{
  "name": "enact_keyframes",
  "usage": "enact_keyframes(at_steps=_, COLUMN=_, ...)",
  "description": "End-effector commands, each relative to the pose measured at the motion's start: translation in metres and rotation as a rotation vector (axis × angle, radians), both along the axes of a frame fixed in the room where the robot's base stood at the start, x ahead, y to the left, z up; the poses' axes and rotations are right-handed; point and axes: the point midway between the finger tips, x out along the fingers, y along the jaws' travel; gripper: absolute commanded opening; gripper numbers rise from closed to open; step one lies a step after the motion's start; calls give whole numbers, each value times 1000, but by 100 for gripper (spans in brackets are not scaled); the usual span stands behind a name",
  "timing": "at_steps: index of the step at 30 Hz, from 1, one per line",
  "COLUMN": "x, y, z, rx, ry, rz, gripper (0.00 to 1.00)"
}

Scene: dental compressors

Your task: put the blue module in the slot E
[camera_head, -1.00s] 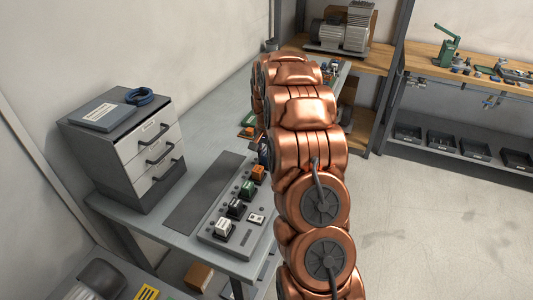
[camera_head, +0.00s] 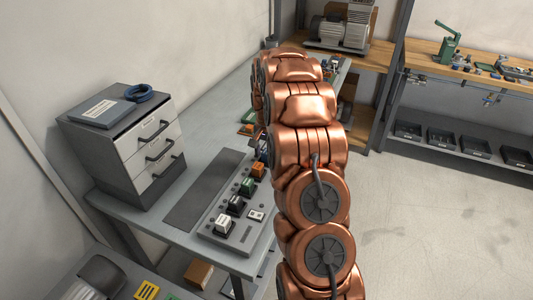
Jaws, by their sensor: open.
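My copper arm (camera_head: 308,150) reaches away over the bench and hides part of it. My gripper is hidden behind the arm. I cannot make out a blue module. A grey slotted panel (camera_head: 246,234) lies on the bench, left of the arm. It bears a white module (camera_head: 223,223), a black module (camera_head: 236,205), a green module (camera_head: 247,186) and an orange module (camera_head: 258,170) in a row. The panel's far end is partly covered by the arm. The slot letters are too small to read, so I cannot tell which slot is E.
A drawer cabinet (camera_head: 128,155) with a blue coil (camera_head: 139,92) on top stands at the left of the grey bench (camera_head: 212,134). A dark mat (camera_head: 203,190) lies between cabinet and panel. A wooden bench (camera_head: 480,75) stands at the back right. The floor (camera_head: 430,215) at right is clear.

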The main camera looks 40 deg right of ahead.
Motion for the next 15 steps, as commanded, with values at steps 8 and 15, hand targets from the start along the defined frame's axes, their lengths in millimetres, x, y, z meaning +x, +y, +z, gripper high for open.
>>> enact_keyframes(at_steps=8, x=2, y=-1, z=40, rx=-4, ry=-8, rz=0, gripper=55)
enact_keyframes(at_steps=15, x=1, y=-1, z=81, rx=-3, ry=-4, rz=0, gripper=55)
